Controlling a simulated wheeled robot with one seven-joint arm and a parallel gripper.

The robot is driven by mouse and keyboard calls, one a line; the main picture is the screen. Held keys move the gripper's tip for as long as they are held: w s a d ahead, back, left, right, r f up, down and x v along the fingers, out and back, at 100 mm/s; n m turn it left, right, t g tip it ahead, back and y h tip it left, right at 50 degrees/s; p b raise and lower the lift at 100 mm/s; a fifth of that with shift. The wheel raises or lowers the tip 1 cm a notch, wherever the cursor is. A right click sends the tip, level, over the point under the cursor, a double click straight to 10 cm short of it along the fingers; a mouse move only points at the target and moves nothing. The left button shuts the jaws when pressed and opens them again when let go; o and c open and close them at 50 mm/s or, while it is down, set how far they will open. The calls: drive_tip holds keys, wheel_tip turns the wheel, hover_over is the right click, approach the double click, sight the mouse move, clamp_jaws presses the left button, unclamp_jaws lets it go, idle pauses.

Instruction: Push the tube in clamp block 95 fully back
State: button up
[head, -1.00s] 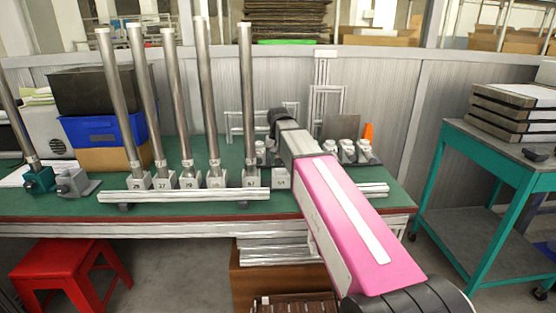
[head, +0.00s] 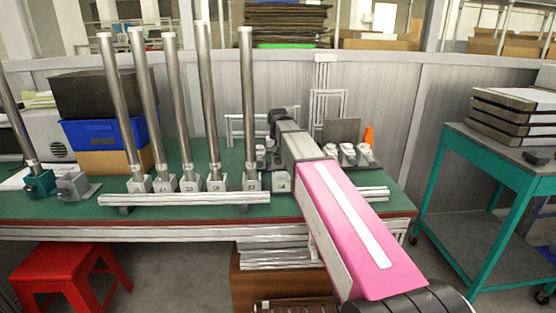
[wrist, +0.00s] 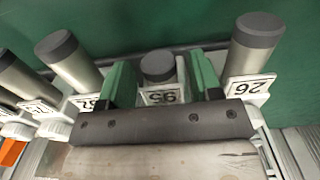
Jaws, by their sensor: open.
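Clamp block 95 (wrist: 163,97) shows upside down in the wrist view, its number readable. Its tube (wrist: 158,66) has a dark end cap and sits between the two green fingers of my gripper (wrist: 160,76). The fingers are apart, one on each side of the tube; I cannot tell whether either touches it. In the head view my gripper (head: 278,130) is over the table near a pale block (head: 281,182), whose number I cannot read. My arm hides part of this area.
Block 26 (wrist: 250,86) with its tube (wrist: 254,45) stands close on the right in the wrist view; another tube (wrist: 70,60) is close on the left. Several tall tubes stand along the rail (head: 185,199). A blue bin (head: 90,132) is behind them.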

wheel_tip(320, 180, up, 11)
drive_tip(key=shift+f, duration=0.15)
idle(0.4)
drive_tip(key=shift+c, duration=0.3)
